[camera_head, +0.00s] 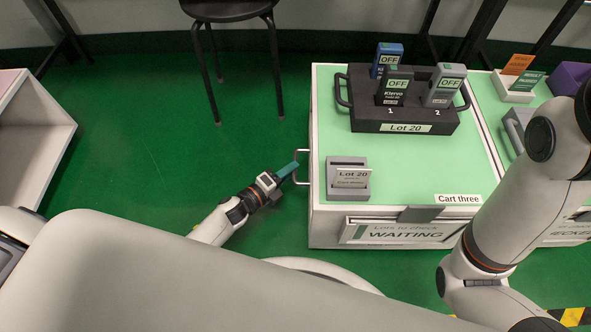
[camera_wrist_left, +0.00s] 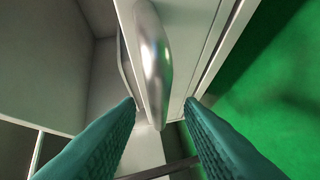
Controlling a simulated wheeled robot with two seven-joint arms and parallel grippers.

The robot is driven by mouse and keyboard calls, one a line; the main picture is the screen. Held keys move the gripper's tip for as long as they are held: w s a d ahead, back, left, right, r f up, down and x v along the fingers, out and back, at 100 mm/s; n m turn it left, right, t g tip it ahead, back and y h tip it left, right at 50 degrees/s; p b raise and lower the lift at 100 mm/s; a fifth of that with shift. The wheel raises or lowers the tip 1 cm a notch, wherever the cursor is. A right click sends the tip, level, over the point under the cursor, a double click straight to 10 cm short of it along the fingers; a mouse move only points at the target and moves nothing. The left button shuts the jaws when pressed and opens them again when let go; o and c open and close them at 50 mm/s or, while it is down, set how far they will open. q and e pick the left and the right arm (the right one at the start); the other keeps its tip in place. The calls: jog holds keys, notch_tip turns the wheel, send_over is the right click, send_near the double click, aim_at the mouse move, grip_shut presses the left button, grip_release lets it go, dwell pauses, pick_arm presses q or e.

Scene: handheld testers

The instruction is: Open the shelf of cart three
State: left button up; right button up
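Cart three (camera_head: 325,95) is a white cart with a green top and a "Cart three" label. Its front has a panel marked "WAITING" (camera_head: 405,233) with a grey tab (camera_head: 420,214) above; no gap shows at the panel. A metal bar handle (camera_head: 301,150) sticks out from the cart's left side. My left gripper (camera_head: 295,169) is at this handle. In the left wrist view its teal fingers (camera_wrist_left: 160,104) are apart, with the handle (camera_wrist_left: 153,60) ahead and its lower end between the tips. I cannot tell whether they touch it. My right gripper is out of view.
On the cart stand a dark carrier (camera_head: 398,118) with several testers and a grey card holder (camera_head: 347,183). A second cart stands close on the right, partly behind my right arm. A black stool (camera_head: 228,10) and a white open cabinet (camera_head: 40,125) are left. Green floor between is clear.

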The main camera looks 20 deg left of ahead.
pick_arm(q)
jog(key=shift+b+x, duration=0.4)
jog(key=shift+x, duration=1.1)
jog(key=shift+c, duration=0.3)
grip_shut()
